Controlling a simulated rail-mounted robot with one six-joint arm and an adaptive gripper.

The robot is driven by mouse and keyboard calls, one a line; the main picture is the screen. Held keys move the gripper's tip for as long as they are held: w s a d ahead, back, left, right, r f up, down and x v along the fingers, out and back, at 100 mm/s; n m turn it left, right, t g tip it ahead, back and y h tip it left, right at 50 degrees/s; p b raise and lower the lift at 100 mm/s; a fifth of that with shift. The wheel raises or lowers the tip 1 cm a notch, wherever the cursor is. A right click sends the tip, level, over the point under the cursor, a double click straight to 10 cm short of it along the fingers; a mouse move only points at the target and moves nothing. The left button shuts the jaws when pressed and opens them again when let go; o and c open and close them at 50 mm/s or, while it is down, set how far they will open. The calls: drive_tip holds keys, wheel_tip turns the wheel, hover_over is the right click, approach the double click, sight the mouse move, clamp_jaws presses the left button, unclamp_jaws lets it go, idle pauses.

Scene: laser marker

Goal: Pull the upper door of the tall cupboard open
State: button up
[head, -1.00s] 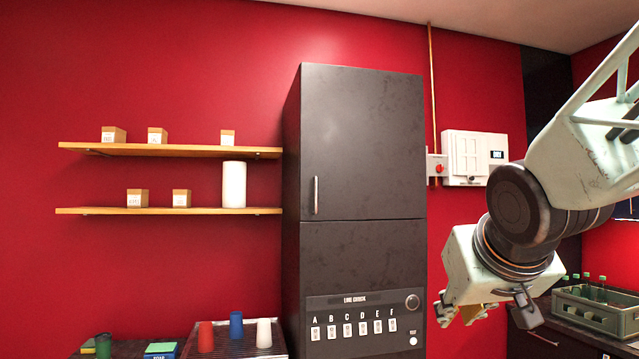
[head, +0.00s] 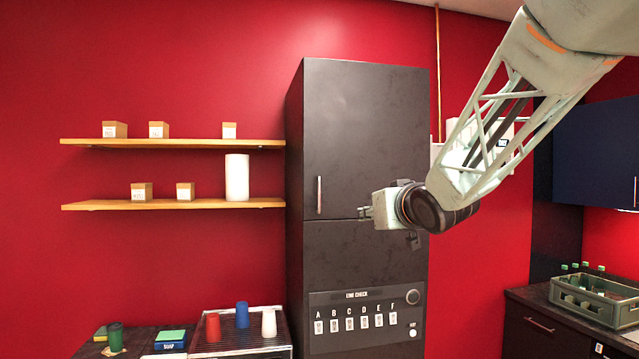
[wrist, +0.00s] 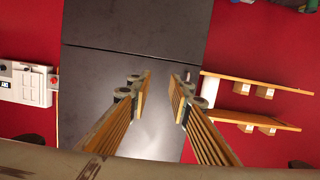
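The tall black cupboard has its upper door (head: 365,130) shut, with a vertical silver handle (head: 319,195) low on its left side. My gripper (head: 364,212) is in front of the cupboard, to the right of the handle and near the seam below the upper door, apart from the handle in the picture. In the wrist view the upper door (wrist: 110,75) shows upside down behind the fingers. The two fingers (wrist: 162,92) are spread with nothing between them. I cannot make out the handle clearly there; the right finger may hide it.
The lower section has a panel with lettered switches (head: 365,318). Two wooden shelves (head: 175,143) with small boxes and a white roll stand left of the cupboard. A counter with cups (head: 242,314) is lower left. A green crate (head: 598,300) is at the right. The space before the cupboard's left side is clear.

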sight(320, 190)
drive_tip(key=w+a+r+n+y+p, duration=0.2)
drive_tip(key=w+a+r+y+p, duration=0.1)
drive_tip(key=w+a, duration=0.4)
wheel_tip(320, 190, up, 2)
drive_tip(key=shift+a+r+t+y+p, duration=0.2)
drive_tip(key=shift+a+t+y+p, duration=0.3)
drive_tip(key=shift+a, duration=0.6)
drive_tip(key=shift+w+a, duration=0.1)
drive_tip(key=shift+w, duration=0.1)
drive_tip(key=shift+p+x, duration=1.2)
drive_tip(key=shift+x, duration=5.5)
drive_tip(key=shift+a+f, duration=0.1)
drive_tip(key=shift+f, duration=0.1)
drive_tip(key=shift+c, duration=0.5)
clamp_jaws()
